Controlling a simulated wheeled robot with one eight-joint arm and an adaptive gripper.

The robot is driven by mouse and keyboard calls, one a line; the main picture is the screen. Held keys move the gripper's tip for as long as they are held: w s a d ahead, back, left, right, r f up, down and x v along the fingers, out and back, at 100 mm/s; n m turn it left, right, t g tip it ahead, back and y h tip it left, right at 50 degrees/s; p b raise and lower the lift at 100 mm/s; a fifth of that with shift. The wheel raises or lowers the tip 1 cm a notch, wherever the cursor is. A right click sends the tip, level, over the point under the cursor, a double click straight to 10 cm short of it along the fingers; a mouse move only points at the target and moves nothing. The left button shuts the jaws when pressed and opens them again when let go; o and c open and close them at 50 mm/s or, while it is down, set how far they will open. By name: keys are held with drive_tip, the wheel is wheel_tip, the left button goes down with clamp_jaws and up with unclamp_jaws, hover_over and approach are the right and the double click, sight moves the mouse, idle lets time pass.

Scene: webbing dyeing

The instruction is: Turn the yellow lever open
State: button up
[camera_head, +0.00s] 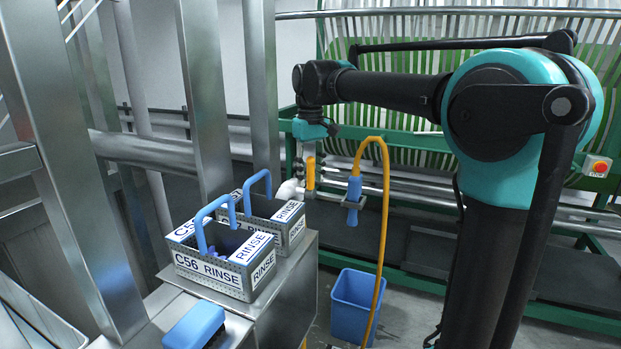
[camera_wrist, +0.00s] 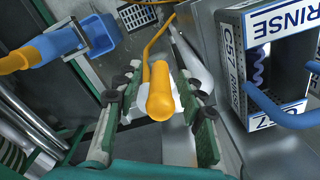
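The yellow lever (camera_head: 310,173) stands upright by the pale pipe fitting beside the metal bench, below my gripper (camera_head: 312,150) in the head view. In the wrist view the lever (camera_wrist: 160,92) shows end-on as a rounded yellow grip, between the two fingers of my gripper (camera_wrist: 160,82). The fingers are apart, with visible gaps on both sides of the lever. I see no clear contact. The lever's lower part and its valve are mostly hidden behind the grip and fingers.
A blue spray nozzle (camera_head: 354,190) with a yellow hose (camera_head: 386,210) hangs just right of the lever. Two crates marked RINSE, the front one (camera_head: 215,273) and one behind (camera_head: 291,228), stand on the bench. A blue bin (camera_head: 352,303) is on the floor.

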drive_tip(key=shift+f, duration=0.55)
clamp_jaws()
